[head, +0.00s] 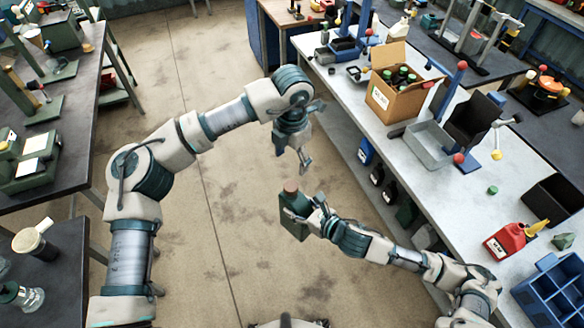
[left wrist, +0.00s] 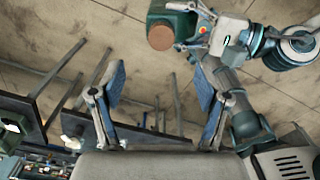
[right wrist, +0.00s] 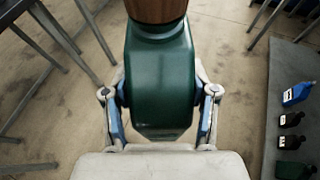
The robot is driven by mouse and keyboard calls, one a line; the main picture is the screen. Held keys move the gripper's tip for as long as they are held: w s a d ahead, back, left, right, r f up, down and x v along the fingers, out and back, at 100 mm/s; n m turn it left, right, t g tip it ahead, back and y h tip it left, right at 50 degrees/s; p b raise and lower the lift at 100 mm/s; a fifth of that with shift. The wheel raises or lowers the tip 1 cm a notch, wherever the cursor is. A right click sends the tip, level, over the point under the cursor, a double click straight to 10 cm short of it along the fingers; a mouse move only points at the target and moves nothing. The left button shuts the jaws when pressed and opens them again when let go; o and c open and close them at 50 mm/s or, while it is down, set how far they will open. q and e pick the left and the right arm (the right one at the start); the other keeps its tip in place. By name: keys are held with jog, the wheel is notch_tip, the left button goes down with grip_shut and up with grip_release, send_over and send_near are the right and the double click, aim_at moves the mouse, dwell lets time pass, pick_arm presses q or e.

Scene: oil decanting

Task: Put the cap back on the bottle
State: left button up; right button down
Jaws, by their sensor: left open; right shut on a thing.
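A dark green bottle (head: 294,213) is held upright over the floor, away from the bench. A brown-red cap (head: 291,188) sits on its top; I cannot tell whether it is tightened. My right gripper (head: 319,214) is shut on the bottle, with one finger on each side of its body in the right wrist view (right wrist: 160,105). My left gripper (head: 293,160) is open and empty, a little above the cap and apart from it. In the left wrist view the cap (left wrist: 161,38) lies beyond the open fingers (left wrist: 160,85), near the top edge.
The light bench at right holds a cardboard box (head: 388,98) of bottles, a grey tray (head: 428,144), a small green cap (head: 492,190), a red can (head: 506,241) and a blue crate (head: 552,295). A dark table (head: 70,150) stands at left. The floor between is clear.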

pick_arm(q)
jog(key=shift+r, duration=0.5)
